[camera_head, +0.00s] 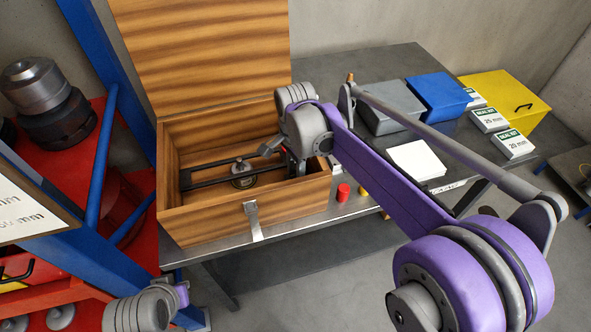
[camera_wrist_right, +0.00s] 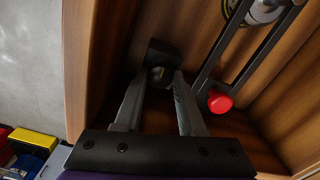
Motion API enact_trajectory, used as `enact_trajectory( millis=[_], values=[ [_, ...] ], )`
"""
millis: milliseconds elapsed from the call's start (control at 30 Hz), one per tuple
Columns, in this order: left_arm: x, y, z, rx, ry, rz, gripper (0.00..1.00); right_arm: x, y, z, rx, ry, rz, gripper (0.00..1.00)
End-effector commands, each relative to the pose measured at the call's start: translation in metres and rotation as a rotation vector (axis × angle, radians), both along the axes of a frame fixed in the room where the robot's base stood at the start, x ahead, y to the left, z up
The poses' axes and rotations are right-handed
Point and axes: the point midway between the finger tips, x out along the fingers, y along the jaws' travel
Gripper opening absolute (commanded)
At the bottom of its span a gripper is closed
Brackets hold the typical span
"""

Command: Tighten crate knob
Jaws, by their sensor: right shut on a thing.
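The open wooden crate (camera_head: 205,226) stands on the grey table with its lid raised. Inside it, a dark rail frame (camera_head: 215,163) holds a round metal part (camera_head: 242,181). My right arm reaches into the crate's right end, where the wrist hides most of the gripper. In the right wrist view my right gripper (camera_wrist_right: 160,82) has its two fingers closed around a black knob (camera_wrist_right: 160,54) beside the crate wall. A red knob (camera_wrist_right: 219,102) sits on the rail frame, apart from the fingers. My left gripper is out of view; only part of that arm shows at the lower left.
A red rack with blue posts (camera_head: 103,150) stands left of the crate. A small red cylinder (camera_head: 343,192) stands by the crate's right side. A grey box (camera_head: 391,108), a blue box (camera_head: 437,95) and a yellow box (camera_head: 505,93) are further right.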

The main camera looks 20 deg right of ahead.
Motion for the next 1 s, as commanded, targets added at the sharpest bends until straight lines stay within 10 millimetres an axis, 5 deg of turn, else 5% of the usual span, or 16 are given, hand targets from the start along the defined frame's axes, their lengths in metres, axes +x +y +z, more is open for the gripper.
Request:
enact_trajectory(
  millis=[733, 767, 900, 1000],
  values=[
    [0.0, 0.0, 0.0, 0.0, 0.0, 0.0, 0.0, 0.0004, -0.0002, 0.0007, 0.0, -0.001, -0.094, 0.0],
    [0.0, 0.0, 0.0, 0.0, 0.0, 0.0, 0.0, 0.0004, -0.0002, 0.0006, 0.0, -0.001, -0.094, 0.41],
    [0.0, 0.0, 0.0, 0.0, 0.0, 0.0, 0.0, 0.0003, -0.0001, 0.0005, 0.0, -0.001, -0.093, 0.66],
    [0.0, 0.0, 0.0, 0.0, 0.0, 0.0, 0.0, 0.0001, -0.0001, 0.0004, 0.0, -0.001, -0.093, 0.69]
  ],
)
